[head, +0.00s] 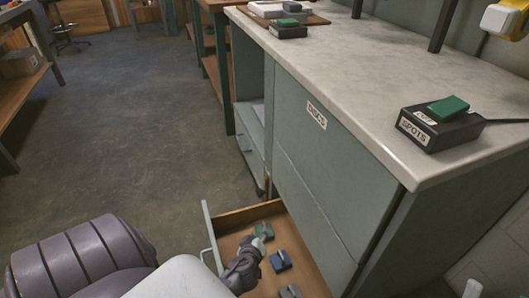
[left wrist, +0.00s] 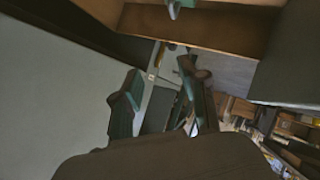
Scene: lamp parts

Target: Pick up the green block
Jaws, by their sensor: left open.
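A green block (head: 264,230) lies in the open drawer (head: 234,216) at the bottom of the head view. My left gripper (head: 263,243) is over the drawer, close to the green block and partly overlapping it in the picture; I cannot tell whether they touch. In the left wrist view its two fingers (left wrist: 160,88) stand apart with nothing visibly held between them. A small greenish piece (left wrist: 176,6) is cut off at the top edge there; I cannot tell which it is. My right gripper is not in view.
A blue block (head: 280,261) and a grey block (head: 290,291) lie beside it in the drawer. The cabinet (head: 325,165) rises to the right. On its counter (head: 345,75) stands a black box (head: 437,131) labelled SPOTS with a green top piece (head: 449,107).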

